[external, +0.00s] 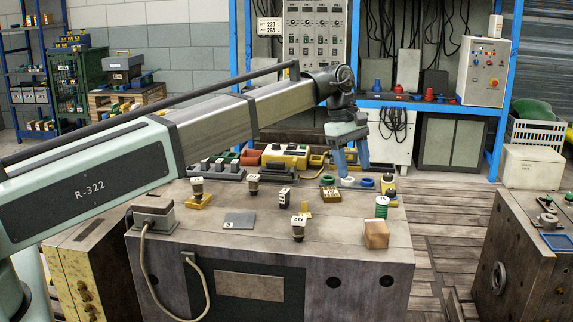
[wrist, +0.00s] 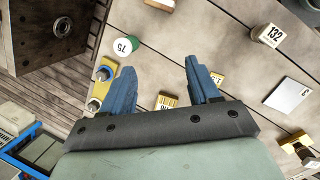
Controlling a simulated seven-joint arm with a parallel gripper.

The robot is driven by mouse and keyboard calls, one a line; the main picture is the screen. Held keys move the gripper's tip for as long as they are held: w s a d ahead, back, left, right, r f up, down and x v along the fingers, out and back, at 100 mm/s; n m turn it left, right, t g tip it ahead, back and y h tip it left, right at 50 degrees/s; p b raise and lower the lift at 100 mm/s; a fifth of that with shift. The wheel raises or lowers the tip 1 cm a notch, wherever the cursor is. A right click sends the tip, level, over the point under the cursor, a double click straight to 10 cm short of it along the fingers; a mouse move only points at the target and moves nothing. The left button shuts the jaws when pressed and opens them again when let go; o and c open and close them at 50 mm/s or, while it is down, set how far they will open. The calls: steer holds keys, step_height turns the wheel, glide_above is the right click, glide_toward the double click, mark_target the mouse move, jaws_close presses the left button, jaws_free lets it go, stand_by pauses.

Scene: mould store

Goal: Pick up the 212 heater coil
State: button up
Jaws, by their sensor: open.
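No label reading 212 is legible, so I cannot tell which piece is the 212 heater coil. Several small labelled pieces stand on the block top (external: 262,212), among them a pale-topped piece (external: 298,228) at its front and a dark upright one (external: 284,198) behind. In the wrist view a piece labelled 132 (wrist: 269,35) is at upper right. A yellow-based piece (wrist: 167,101), its label partly hidden, shows just beyond the jaw bar, between the fingers. My gripper (external: 351,168) is open and empty above the far right of the top; its blue fingers also show in the wrist view (wrist: 160,70).
A green-sided piece labelled 75 (wrist: 125,45) stands left of the fingers; a wooden block (external: 376,235) sits at the front right corner. A grey plate (external: 239,220) lies flat mid-top. Coloured parts (external: 285,156) line the back.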

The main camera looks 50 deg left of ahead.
steer(key=s+a+n+y, duration=0.1)
steer(key=s+a, duration=0.1)
steer(key=a, duration=0.5)
steer(key=s+a+n+y, duration=0.1)
steer(key=s+a, duration=0.2)
steer(key=a, duration=0.5)
steer(key=n+g, duration=0.1)
steer(key=n, duration=0.1)
glide_above(253, 176)
steer(key=shift+y, duration=0.4)
step_height(253, 176, down, 7)
steer(key=shift+s+a+f, duration=0.1)
steer(key=shift+s+a, duration=0.05)
steer(key=shift+d+f, duration=0.15)
steer(key=shift+f, duration=1.2)
steer(key=shift+d+f, duration=0.1)
steer(key=shift+f, duration=1.25)
jaws_close()
